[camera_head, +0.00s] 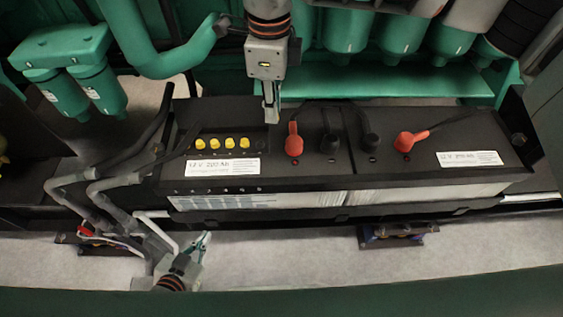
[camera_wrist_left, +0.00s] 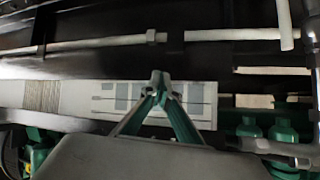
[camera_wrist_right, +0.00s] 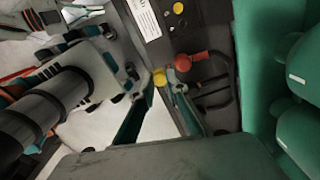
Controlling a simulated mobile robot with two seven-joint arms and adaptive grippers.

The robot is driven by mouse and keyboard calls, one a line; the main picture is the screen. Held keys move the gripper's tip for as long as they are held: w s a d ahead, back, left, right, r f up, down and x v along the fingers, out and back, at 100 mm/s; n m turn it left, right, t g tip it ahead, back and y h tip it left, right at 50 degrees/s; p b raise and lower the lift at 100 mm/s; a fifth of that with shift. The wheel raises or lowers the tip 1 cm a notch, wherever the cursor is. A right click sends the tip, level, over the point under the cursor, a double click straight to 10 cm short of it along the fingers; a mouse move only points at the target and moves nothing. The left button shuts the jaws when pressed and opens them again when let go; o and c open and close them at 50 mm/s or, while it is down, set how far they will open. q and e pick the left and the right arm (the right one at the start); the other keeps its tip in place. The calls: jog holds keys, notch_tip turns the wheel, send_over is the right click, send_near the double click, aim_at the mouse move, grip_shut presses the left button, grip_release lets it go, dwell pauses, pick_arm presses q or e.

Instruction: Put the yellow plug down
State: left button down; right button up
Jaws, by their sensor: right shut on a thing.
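My right gripper (camera_head: 270,115) comes down from the top of the head view, above the back edge of the left battery (camera_head: 280,172). In the right wrist view its fingers (camera_wrist_right: 163,77) are closed around a yellow plug (camera_wrist_right: 160,76). The head view does not clearly show this plug. Several other yellow plugs (camera_head: 215,143) sit in a row on the battery top, with a dark spot (camera_head: 260,142) at the row's right end. My left gripper (camera_head: 203,240) is low in front of the battery. Its fingertips meet in the left wrist view (camera_wrist_left: 160,80), with nothing visible between them.
Red terminal caps (camera_head: 294,145) and black ones (camera_head: 330,143) with cables stand on the battery tops. A second battery (camera_head: 440,140) adjoins on the right. Green pipes (camera_head: 150,45) and cylinders (camera_head: 345,30) line the back. The pale floor (camera_head: 300,255) in front is mostly clear.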

send_over(275, 165)
notch_tip(275, 165, down, 14)
jog(key=shift+f+b, duration=0.1)
jog(key=shift+b, duration=0.3)
notch_tip(275, 165, down, 3)
jog(key=shift+s+f, duration=0.1)
jog(key=shift+f, duration=0.4)
jog(key=shift+f, duration=0.1)
jog(key=o, duration=0.8)
jog(key=shift+o, duration=0.2)
jog(key=shift+r, duration=0.4)
notch_tip(275, 165, up, 12)
jog(key=shift+f, duration=0.25)
